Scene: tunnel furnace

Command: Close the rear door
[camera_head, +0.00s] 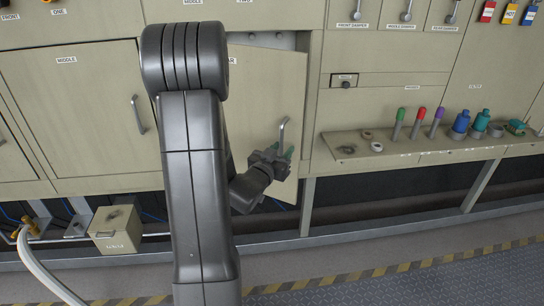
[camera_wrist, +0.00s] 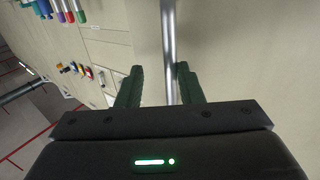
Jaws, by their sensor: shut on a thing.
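The rear door (camera_head: 262,90) is a beige panel behind my arm; only the end of its label shows. It stands slightly ajar, with a gap along its top and right edges. Its metal bar handle (camera_head: 283,128) is near the right edge. My gripper (camera_head: 284,153) is at the lower part of this handle, shut on it. In the wrist view the handle (camera_wrist: 168,40) runs between the two green fingers of my gripper (camera_wrist: 160,72). My arm hides the left part of the door.
The middle door (camera_head: 70,110) left of my arm looks shut. A shelf (camera_head: 410,152) to the right bears coloured-handled tools (camera_head: 418,122) and blue-green fittings (camera_head: 460,124). A filter box (camera_head: 116,230) sits low at the left. Floor with a striped line (camera_head: 380,272) is clear in front.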

